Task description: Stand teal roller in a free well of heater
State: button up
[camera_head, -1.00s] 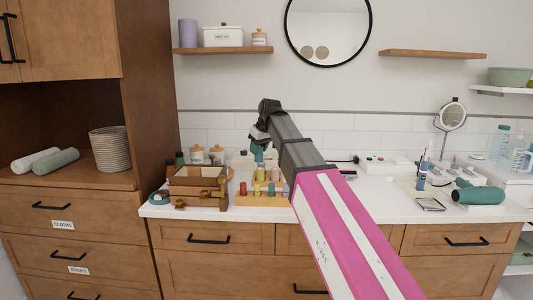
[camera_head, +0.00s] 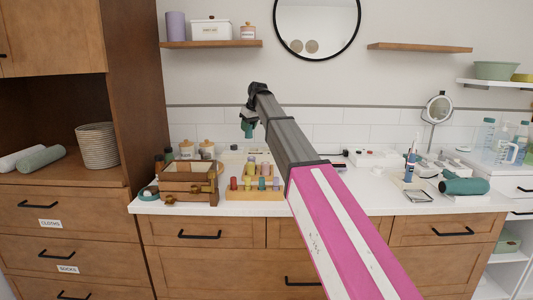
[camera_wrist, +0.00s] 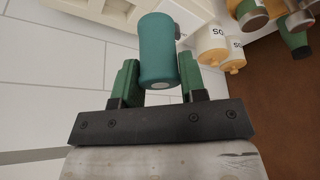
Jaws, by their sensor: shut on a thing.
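My gripper (camera_head: 247,121) is shut on the teal roller (camera_wrist: 158,52), which sits between the green fingers (camera_wrist: 158,74) in the wrist view. In the head view the teal roller (camera_head: 247,130) hangs below my gripper, above the back of the counter. A pale box-like thing (camera_wrist: 100,9) at the top left of the wrist view has recesses and may be the heater. In the head view a low white thing (camera_head: 232,157) stands at the back of the counter, partly hidden. I cannot tell its wells.
A wooden rack (camera_head: 254,195) with several coloured rollers stands at the counter front. A wooden crate (camera_head: 187,187) is left of it, with lidded jars (camera_head: 207,148) behind. A white device (camera_head: 372,158) and a teal hair dryer (camera_head: 465,186) lie right. My arm crosses the middle.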

jog(key=w+d+f, duration=0.4)
jog(key=w+d, duration=0.1)
jog(key=w+d+f, duration=0.2)
jog(key=d, duration=0.1)
jog(key=shift+w+d+f, duration=0.1)
jog(key=shift+w+f, duration=0.25)
jog(key=shift+f, duration=2.05)
jog(key=o, duration=0.5)
jog(key=shift+f, duration=0.15)
jog(key=o, duration=0.4)
jog(key=v, duration=1.2)
jog(key=shift+r, duration=0.2)
